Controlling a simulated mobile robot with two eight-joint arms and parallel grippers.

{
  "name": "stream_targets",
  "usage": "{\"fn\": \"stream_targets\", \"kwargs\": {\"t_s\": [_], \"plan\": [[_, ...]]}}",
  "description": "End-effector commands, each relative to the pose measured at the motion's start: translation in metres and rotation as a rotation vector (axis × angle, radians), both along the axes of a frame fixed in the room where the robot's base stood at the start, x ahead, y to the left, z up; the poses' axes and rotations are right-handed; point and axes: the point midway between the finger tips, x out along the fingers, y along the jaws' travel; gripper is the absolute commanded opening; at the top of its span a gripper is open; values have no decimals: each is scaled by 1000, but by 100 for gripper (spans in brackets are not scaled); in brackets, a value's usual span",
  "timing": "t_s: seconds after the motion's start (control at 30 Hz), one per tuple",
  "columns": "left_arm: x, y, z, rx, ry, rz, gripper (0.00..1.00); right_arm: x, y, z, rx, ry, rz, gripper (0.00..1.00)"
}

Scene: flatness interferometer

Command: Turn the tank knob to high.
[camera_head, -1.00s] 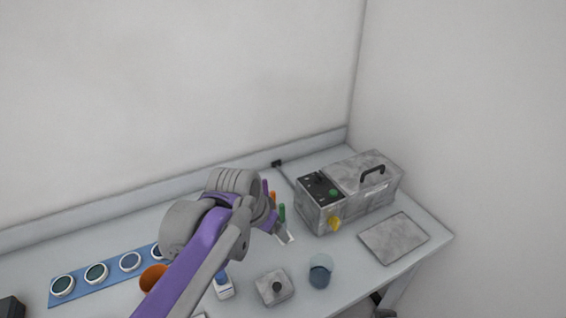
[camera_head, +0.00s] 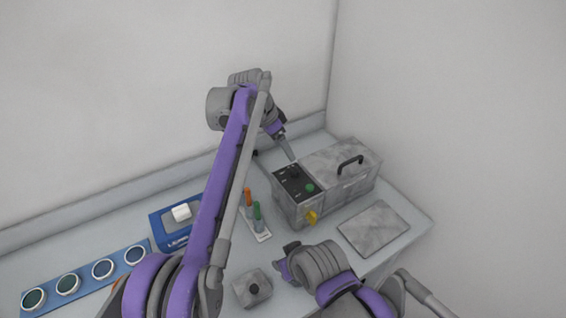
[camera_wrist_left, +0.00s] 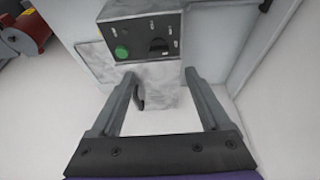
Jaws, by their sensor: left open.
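The small dark tank knob (camera_head: 294,175) sits on the panel near a green button (camera_head: 309,187). In the left wrist view the knob (camera_wrist_left: 158,45) is right of the green button (camera_wrist_left: 122,52); its setting is too small to read. My left gripper (camera_head: 292,158) points down just above the panel's far edge. In the left wrist view it (camera_wrist_left: 160,80) is open and empty, with the knob beyond its fingertips.
A yellow tap (camera_head: 311,217) juts from the tank's front. A tube rack (camera_head: 262,236), a blue device (camera_head: 165,232) and a small grey box (camera_head: 252,289) stand left of it. A grey plate (camera_head: 374,228) lies in front. My right arm crosses the table's front.

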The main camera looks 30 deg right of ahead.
Motion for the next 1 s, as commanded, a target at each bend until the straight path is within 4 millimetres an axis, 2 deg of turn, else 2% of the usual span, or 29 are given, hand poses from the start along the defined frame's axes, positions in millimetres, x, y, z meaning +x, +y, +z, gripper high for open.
{"fn": "stream_targets", "kwargs": {"t_s": [0.3,0.5,0.67,0.93,1.0], "plan": [[1,-22,-58,1,2,4,80,-7,0,-11,0,14,0,49],[2,-32,-83,1,0,3,80,-9,0,-13,0,17,0,49],[3,-36,-91,0,0,3,80,-9,0,-14,0,17,0,49],[3,-36,-92,0,0,4,80,-9,0,-14,0,17,0,49],[3,-36,-92,0,0,4,69,-9,0,-14,0,17,0,49]]}}
